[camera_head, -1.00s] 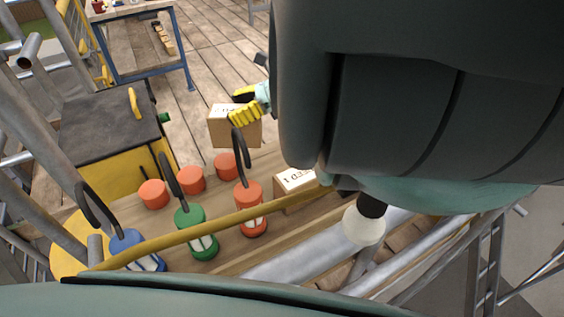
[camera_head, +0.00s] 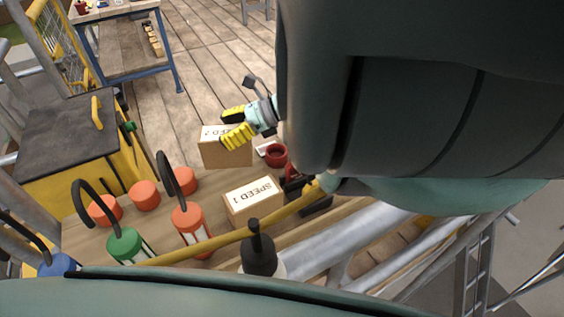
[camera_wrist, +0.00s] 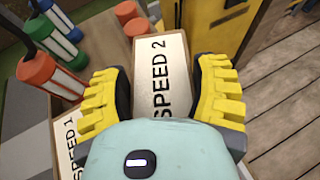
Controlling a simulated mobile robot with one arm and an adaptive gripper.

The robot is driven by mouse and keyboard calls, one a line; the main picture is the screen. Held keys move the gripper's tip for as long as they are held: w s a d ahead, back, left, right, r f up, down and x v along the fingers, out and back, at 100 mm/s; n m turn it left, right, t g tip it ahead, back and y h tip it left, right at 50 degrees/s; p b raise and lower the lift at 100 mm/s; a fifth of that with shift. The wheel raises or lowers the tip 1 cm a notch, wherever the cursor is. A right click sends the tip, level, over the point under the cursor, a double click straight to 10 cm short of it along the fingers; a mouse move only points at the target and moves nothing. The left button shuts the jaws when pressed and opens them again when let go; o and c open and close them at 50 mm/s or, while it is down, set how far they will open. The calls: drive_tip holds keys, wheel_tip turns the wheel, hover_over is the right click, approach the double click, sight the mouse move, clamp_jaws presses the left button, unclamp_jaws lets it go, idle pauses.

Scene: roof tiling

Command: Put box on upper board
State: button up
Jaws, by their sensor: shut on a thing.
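My gripper (camera_head: 237,127) has yellow ribbed fingers shut on a cardboard box (camera_head: 226,153) with a white label. In the wrist view the box (camera_wrist: 159,50) sits between the fingers (camera_wrist: 160,92) and its label reads SPEED 2. A second box, labelled SPEED 1 (camera_head: 253,203), stands on a wooden board (camera_head: 85,243); it also shows at the lower left of the wrist view (camera_wrist: 68,137). In the head view, the held box is just behind and left of the SPEED 1 box. I cannot tell whether its underside touches the board.
Orange (camera_head: 188,222) and green (camera_head: 125,243) lanterns and several orange cylinders stand on the board, left of the boxes. A dark red round object (camera_head: 276,155) is right of the held box. A yellow rail (camera_head: 215,240) crosses in front. A yellow cabinet (camera_head: 70,185) stands left.

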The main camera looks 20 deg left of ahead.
drive_tip(key=shift+f+b, duration=0.4)
drive_tip(key=shift+f, duration=1.25)
drive_tip(key=shift+f+b, duration=0.95)
drive_tip(key=shift+f, duration=0.35)
drive_tip(key=o, duration=1.4)
drive_tip(key=shift+f, duration=0.1)
drive_tip(key=shift+c, duration=0.2)
drive_tip(key=shift+w, duration=0.1)
drive_tip(key=b+v, duration=0.2)
drive_tip(key=v, duration=1)
drive_tip(key=shift+d, duration=0.15)
